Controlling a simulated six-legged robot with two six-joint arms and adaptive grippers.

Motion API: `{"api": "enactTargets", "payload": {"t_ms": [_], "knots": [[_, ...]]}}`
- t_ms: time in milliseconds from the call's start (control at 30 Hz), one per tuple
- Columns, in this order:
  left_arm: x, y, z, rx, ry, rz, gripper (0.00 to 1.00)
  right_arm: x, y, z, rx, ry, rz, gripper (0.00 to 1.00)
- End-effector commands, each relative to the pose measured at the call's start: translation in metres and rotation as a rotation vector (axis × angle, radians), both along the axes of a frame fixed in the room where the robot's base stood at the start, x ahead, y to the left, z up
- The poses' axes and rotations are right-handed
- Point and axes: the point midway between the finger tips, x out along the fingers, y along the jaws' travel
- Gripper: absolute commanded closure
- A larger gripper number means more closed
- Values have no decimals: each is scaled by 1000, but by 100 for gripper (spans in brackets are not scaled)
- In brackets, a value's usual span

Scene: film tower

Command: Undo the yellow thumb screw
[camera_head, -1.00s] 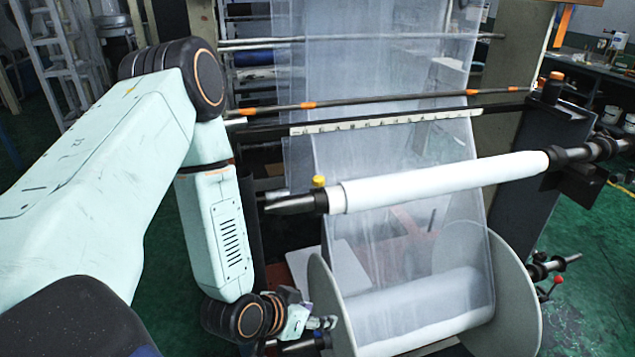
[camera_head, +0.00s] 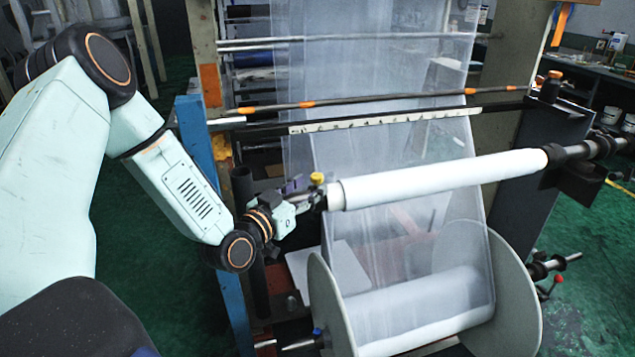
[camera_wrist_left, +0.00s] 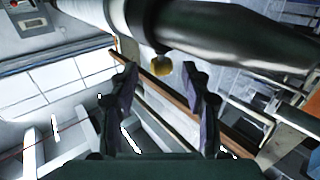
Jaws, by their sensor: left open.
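The yellow thumb screw (camera_head: 317,178) sits on the near left end of the white roll's shaft, beside the white roll (camera_head: 440,181). In the left wrist view the yellow thumb screw (camera_wrist_left: 161,66) hangs below the black shaft (camera_wrist_left: 225,28) in that picture, between my fingertips. My left gripper (camera_head: 309,194) is at the shaft's left end, close to the screw. In the wrist view my left gripper (camera_wrist_left: 163,78) is open, one dark finger on each side of the screw; I cannot tell whether either touches it. My right gripper is not in view.
Clear film (camera_head: 390,80) hangs behind the roll and runs down to a large lower spool (camera_head: 515,290). A blue post (camera_head: 213,200) stands behind my left forearm. A dark rail with a white scale (camera_head: 380,121) crosses above the roll. Green floor shows at the right.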

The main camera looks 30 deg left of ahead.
Motion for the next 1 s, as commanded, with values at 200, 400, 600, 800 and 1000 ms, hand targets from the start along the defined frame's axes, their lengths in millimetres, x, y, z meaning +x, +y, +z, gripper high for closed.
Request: {"api": "enactTargets", "payload": {"t_ms": [200, 400, 600, 800, 1000], "knots": [[26, -1, 0, 4, 0, -2, 52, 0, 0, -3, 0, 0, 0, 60], [40, -2, 0, 0, 0, -2, 52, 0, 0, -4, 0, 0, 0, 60], [42, -2, 0, -2, 0, 0, 52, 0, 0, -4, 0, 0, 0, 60], [42, -2, 0, -2, 0, 0, 57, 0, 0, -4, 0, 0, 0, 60], [42, -2, 0, -2, 0, 0, 74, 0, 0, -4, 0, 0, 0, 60]]}}
